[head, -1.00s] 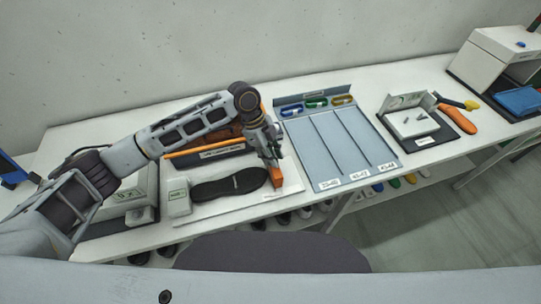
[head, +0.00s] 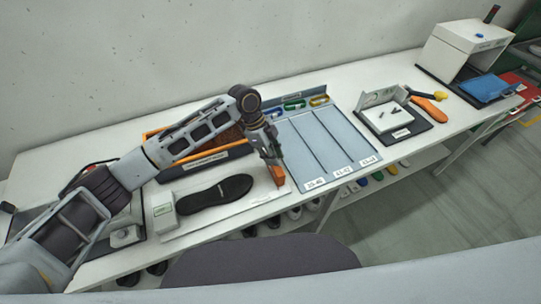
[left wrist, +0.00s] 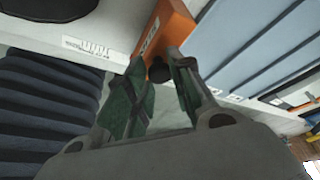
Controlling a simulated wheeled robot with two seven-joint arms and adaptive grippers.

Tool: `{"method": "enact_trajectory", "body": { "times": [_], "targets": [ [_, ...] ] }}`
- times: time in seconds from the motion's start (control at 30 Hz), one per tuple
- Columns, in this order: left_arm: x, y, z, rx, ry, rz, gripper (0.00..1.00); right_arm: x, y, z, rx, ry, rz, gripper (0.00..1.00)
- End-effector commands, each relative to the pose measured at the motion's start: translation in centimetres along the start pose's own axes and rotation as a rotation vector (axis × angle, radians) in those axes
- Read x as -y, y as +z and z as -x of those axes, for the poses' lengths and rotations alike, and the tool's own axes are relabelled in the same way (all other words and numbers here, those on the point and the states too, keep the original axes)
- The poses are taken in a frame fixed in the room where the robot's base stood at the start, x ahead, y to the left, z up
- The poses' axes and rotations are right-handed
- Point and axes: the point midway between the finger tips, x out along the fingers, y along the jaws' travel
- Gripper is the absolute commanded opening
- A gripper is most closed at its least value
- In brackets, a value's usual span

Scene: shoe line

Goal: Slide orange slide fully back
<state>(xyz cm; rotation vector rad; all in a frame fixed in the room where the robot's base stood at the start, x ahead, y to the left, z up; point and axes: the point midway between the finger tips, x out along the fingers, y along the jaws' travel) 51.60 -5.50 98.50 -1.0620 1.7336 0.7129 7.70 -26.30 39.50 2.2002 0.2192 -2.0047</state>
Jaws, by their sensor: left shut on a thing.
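The orange slide (head: 277,176) stands near the right end of the white measuring board (head: 235,212). A black shoe sole (head: 213,194) lies on the board left of the slide, with a visible gap between them. My left gripper (head: 270,158) reaches down onto the slide. In the left wrist view the slide (left wrist: 167,28) has a dark round knob (left wrist: 160,70) between the fingers of my left gripper (left wrist: 161,74), which is shut on it. My right gripper is not in view.
A small white box with a display (head: 162,210) stands at the board's left end. A grey lane tray (head: 325,150) with labelled lanes lies close on the right. An orange-handled tool (head: 430,108) and a white machine (head: 465,50) are further right.

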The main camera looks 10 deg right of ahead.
Motion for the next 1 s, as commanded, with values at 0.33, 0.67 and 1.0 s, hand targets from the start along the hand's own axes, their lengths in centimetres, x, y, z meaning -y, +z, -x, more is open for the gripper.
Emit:
{"method": "enact_trajectory", "body": {
  "times": [0.33,0.67,1.0],
  "targets": [
    [0.2,-0.3,0.2,-0.006,-0.007,-0.004,0.46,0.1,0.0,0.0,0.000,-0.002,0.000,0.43],
    [0.1,-0.2,0.1,-0.004,-0.004,-0.002,0.46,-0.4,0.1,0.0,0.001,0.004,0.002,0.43],
    [0.1,-0.2,2.4,-0.003,-0.005,-0.003,0.46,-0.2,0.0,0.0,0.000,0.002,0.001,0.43]
  ]
}}
